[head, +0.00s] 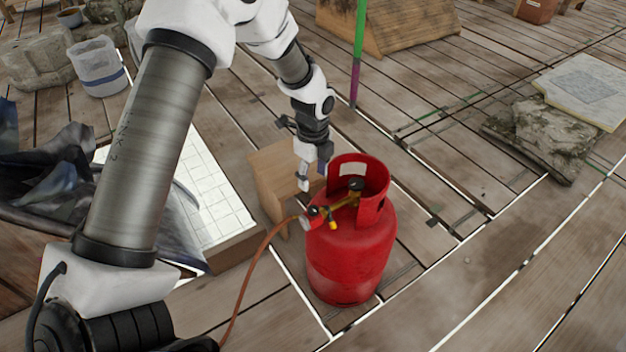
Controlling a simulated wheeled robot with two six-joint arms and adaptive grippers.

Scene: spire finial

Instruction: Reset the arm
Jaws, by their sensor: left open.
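My left arm comes in from the lower left and reaches up and over to the middle of the head view. My left gripper (303,180) is open and points down. In the picture it sits just left of the collar of a red gas cylinder (350,255), above a small wooden stool (268,185). I see nothing held in it. I cannot tell whether its fingers touch the stool or the cylinder. The cylinder stands upright with a brass valve and a brownish hose (248,275). My right gripper is not in the view.
White tiles (205,200) and dark cloth (50,185) lie at left. A clear bucket (98,68) and stone blocks (38,62) stand at upper left. A green and purple pole (358,50) rises behind. A flat rock (545,135) lies right. Plank floor is open at lower right.

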